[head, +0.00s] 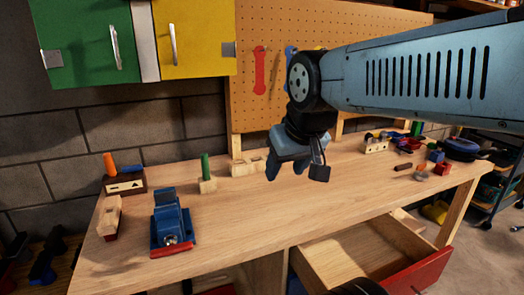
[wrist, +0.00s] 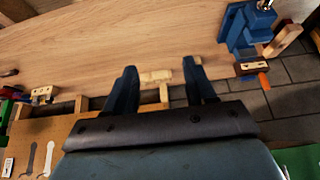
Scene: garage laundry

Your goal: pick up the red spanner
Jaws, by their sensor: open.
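A red spanner shape (head: 259,70) shows upright on the pegboard (head: 300,30) at the back; I cannot tell whether it is a real spanner or a painted outline. No other red spanner is plain to see. My gripper (head: 284,170) hangs above the middle of the workbench, below and in front of the pegboard, pointing down. It also shows in the wrist view (wrist: 160,68), with its two dark blue fingers apart and nothing held between them.
The workbench (head: 230,222) is clear in the middle. A blue vice (head: 171,222) and a dark box (head: 124,184) are on the left. A green peg in a block (head: 207,175) stands near the back. Several small things lie at right. A red-fronted drawer (head: 420,275) is open and looks empty.

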